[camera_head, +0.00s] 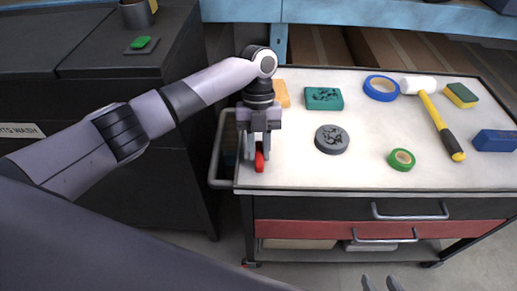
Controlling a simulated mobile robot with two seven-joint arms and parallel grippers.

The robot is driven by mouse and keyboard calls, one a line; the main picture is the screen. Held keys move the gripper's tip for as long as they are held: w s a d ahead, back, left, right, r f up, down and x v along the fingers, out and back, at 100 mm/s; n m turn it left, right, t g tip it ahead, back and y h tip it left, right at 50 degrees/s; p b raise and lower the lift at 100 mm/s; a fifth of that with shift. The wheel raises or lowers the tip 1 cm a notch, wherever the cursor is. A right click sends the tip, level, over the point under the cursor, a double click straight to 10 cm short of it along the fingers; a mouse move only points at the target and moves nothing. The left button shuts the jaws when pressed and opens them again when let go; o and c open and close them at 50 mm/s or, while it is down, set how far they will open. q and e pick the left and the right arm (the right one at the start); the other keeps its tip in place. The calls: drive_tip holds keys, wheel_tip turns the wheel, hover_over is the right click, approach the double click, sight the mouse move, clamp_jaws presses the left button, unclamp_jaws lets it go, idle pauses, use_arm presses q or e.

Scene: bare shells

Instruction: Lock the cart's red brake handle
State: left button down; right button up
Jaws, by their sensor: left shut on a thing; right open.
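The cart (300,174) has a white top, a black drawer and a red drawer below it. Its red brake handle (259,162) shows at the left front part of the top, near the edge. My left gripper (259,152) points down from above and is shut on the red handle; its fingers hide part of the handle. Whether the handle is turned to its locked side I cannot tell. My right gripper (382,284) shows only its two fingertips at the bottom edge, apart and empty, in front of the cart.
On the cart top are a grey disc (332,140), a teal box (323,99), blue tape (381,88), green tape (401,160), a mallet (436,115), a sponge (461,95) and a blue block (494,141). A grey push bar (217,150) runs along the left side. A dark cabinet stands left.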

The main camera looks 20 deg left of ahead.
sight(260, 143)
use_arm(q)
drive_tip(key=shift+s+f+m, duration=0.1)
drive_tip(key=shift+f+m, duration=0.15)
drive_tip(key=shift+m, duration=0.25)
drive_tip(key=c, duration=1)
unclamp_jaws()
drive_tip(key=shift+o, duration=0.2)
drive_tip(key=shift+r, duration=0.1)
drive_tip(key=v, duration=0.6)
drive_tip(key=shift+w+d+r, duration=0.1)
drive_tip(key=shift+w+r, duration=0.25)
drive_tip(key=shift+r, duration=0.2)
